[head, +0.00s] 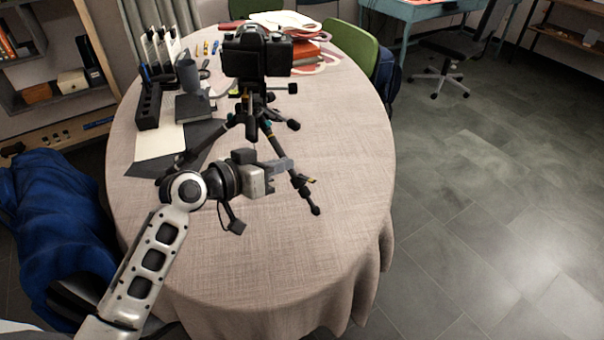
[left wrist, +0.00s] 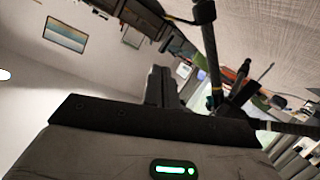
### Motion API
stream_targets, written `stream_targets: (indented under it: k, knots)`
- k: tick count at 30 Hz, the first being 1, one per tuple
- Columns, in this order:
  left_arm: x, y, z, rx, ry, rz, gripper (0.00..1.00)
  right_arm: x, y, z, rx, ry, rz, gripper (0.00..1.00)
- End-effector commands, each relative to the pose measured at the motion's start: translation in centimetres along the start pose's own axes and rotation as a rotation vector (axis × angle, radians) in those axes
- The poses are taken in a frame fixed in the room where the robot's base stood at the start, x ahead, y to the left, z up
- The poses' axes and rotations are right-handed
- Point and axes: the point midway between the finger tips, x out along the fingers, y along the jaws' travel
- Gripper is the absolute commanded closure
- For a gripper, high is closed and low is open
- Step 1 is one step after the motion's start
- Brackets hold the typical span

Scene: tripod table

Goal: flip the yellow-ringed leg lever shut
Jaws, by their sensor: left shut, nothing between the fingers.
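A black tripod (head: 262,118) carrying a camera (head: 257,52) stands on the round table (head: 330,130). Its front-right leg has a yellow mark near a small lever (head: 308,181), low on the leg. The lever seems to stick out to the side, but it is too small to tell how far. My left gripper (head: 287,165) is shut and empty. Its fingertips appear close to that leg, just above the lever; I cannot tell whether they touch. In the left wrist view the shut fingers (left wrist: 163,88) are beside a dark leg with a yellowish ring (left wrist: 215,88).
A grey mug (head: 187,76), a black holder (head: 148,106) and papers (head: 158,142) are on the table's left. A green chair (head: 352,45) stands behind. The table's front and right are clear.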

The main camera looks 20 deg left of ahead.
Motion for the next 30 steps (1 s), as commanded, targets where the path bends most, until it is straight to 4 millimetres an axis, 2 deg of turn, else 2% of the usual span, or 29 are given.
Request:
stream_targets:
  k: [1, 7, 9, 15, 30]
  knots:
    - [1.3, 0.1, -0.2, -0.004, 0.003, 0.002, 1.00, -0.1, 0.0, -0.1, -0.001, 0.000, 0.001, 1.00]
    - [5.4, 0.1, -0.1, -0.002, 0.000, 0.002, 1.00, -0.2, 0.0, -0.3, -0.002, 0.000, 0.001, 1.00]
    - [5.4, 0.0, 1.6, -0.005, -0.005, 0.000, 1.00, -0.1, 0.1, -0.1, -0.002, -0.001, 0.002, 1.00]
    - [5.9, 0.0, 3.5, -0.001, -0.002, 0.000, 1.00, 0.0, 0.1, 0.1, -0.002, -0.004, 0.002, 1.00]
    - [5.9, 0.0, 3.9, 0.005, 0.000, -0.002, 1.00, 0.0, 0.1, 0.1, -0.002, -0.004, 0.002, 1.00]
